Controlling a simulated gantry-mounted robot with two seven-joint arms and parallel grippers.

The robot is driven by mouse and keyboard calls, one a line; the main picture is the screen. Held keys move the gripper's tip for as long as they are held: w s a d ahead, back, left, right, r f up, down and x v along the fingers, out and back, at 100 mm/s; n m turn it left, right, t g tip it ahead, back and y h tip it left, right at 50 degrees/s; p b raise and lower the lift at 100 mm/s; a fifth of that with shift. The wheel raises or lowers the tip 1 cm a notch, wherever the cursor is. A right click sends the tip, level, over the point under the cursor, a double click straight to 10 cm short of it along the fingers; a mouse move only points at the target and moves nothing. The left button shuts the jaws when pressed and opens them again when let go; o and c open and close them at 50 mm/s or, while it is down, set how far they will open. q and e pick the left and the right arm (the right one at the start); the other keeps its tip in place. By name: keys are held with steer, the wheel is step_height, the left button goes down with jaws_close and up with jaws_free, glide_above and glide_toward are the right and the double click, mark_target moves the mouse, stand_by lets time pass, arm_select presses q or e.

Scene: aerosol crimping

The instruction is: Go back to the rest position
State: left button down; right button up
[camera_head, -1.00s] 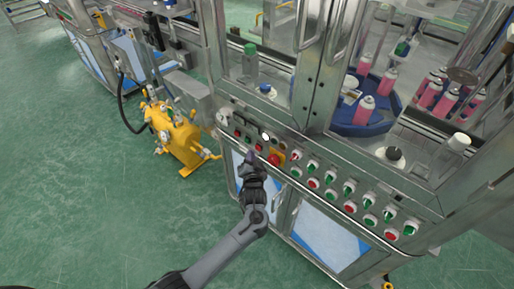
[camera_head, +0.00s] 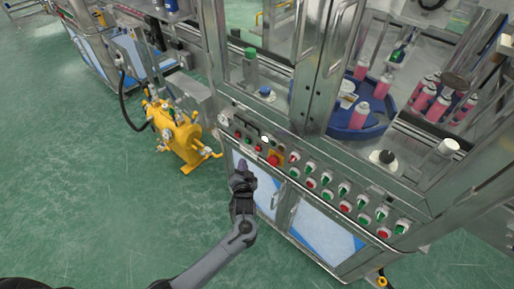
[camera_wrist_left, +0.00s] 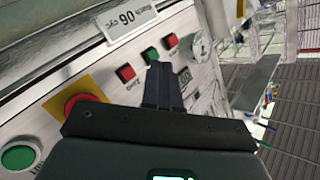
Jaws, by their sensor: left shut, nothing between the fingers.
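My left gripper (camera_head: 242,168) is in front of the machine's control panel (camera_head: 330,190), low and left of the red emergency button (camera_head: 275,159). Its fingers are shut together with nothing between them. In the left wrist view the shut fingers (camera_wrist_left: 163,86) point toward the panel, below a row of small red and green buttons (camera_wrist_left: 150,54). The red emergency button on its yellow plate (camera_wrist_left: 82,104) is to the left of the fingers there. The fingers look apart from the panel. My right gripper does not show.
A yellow pump unit (camera_head: 178,135) stands on the green floor left of the machine. Pink cans (camera_head: 358,114) stand behind the glass around a blue turntable (camera_head: 345,130). The floor (camera_head: 90,220) at the lower left is clear.

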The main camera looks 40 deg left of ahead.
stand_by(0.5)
arm_select(q)
steer(key=s+f+m+g+h, duration=0.1)
steer(key=s+f, duration=0.3)
steer(key=s, duration=0.3)
steer(key=s+f+m+h, duration=0.1)
steer(key=s+f+h, duration=0.1)
steer(key=s+f, duration=0.3)
steer(key=s+d+r+g+h+p, duration=0.1)
steer(key=s+d+r+g+h, duration=0.3)
steer(key=s+d+r, duration=0.4)
steer(key=s+d+r+g+h, duration=0.45)
steer(key=s+d, duration=0.25)
steer(key=s, duration=0.4)
step_height(320, 180, up, 38)
steer(key=p, duration=3.7)
steer(key=shift+w+f+y, duration=0.15)
steer(key=shift+y, duration=0.3)
steer(key=shift+d, duration=0.1)
